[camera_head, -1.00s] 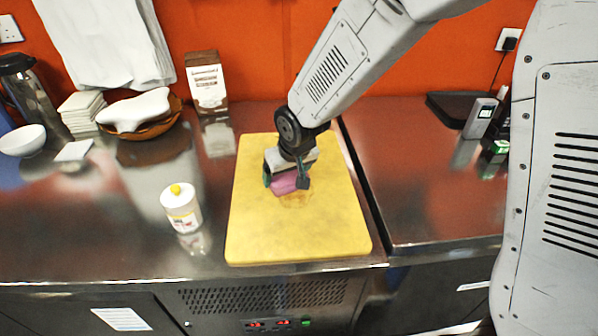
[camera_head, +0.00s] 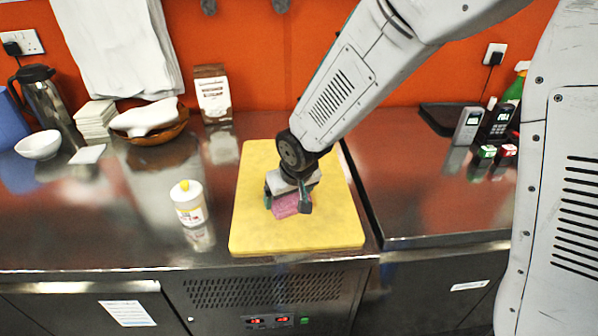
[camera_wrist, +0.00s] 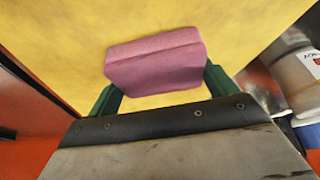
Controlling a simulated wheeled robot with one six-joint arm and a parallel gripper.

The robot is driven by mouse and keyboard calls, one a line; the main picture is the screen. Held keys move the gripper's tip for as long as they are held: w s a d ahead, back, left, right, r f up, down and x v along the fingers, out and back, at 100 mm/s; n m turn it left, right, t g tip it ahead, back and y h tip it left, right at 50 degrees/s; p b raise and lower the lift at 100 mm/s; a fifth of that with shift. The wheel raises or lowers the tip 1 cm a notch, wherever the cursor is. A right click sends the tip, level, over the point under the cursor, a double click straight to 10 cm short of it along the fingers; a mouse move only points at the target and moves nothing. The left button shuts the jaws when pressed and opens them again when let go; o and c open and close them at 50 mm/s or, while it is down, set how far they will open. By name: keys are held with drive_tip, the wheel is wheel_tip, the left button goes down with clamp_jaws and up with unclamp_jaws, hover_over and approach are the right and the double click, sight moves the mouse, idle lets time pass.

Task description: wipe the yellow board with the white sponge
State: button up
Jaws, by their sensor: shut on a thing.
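The yellow board (camera_head: 262,232) lies flat on the steel counter, and its surface fills much of the wrist view (camera_wrist: 60,40). My gripper (camera_head: 286,203) is over the middle of the board, shut on a pink sponge-like block (camera_head: 290,207). In the wrist view the pink block (camera_wrist: 155,62) sits between the two green fingers (camera_wrist: 160,90). The block is low over the board; whether it touches cannot be told for sure. I see no clearly white sponge; a flat white square (camera_head: 87,154) lies at the left, its kind unclear.
A white bottle with a yellow cap (camera_head: 189,204) stands just left of the board. Behind are a brown-and-white packet (camera_head: 213,93), a brown bowl (camera_head: 160,134) and a white bowl (camera_head: 38,145). Phones (camera_head: 468,125) stand at the right. The right counter's front is clear.

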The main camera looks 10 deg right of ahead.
drive_tip(key=shift+w+r, duration=0.1)
drive_tip(key=shift+r, duration=3.9)
